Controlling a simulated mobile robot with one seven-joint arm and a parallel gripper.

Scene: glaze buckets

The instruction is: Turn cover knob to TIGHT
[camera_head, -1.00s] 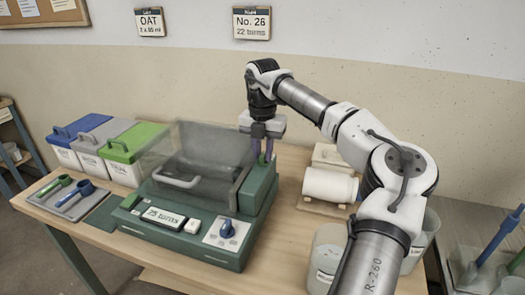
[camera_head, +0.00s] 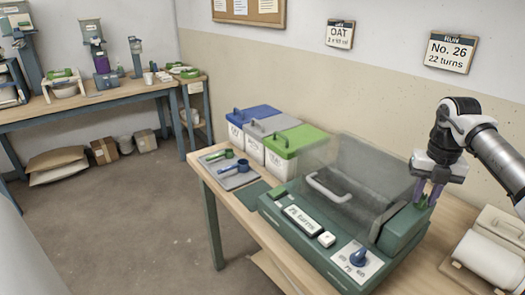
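The green machine (camera_head: 272,210) stands on the wooden table with a clear cover (camera_head: 345,150) and a pale handle on it. A blue knob (camera_head: 358,258) sits on a white marked plate at its front right; the markings are too small to read. My gripper (camera_head: 427,196) points down at the machine's back right housing. Its purple fingers are on either side of a small green piece, perhaps a knob. Whether they press on it, and any TIGHT mark there, I cannot make out.
Blue, grey and green lidded bins (camera_head: 290,150) stand left of the machine. Scoops lie on a grey tray (camera_head: 233,178). A white roll (camera_head: 490,262) is at the right. A second workbench (camera_head: 100,98) stands far left, with open floor between.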

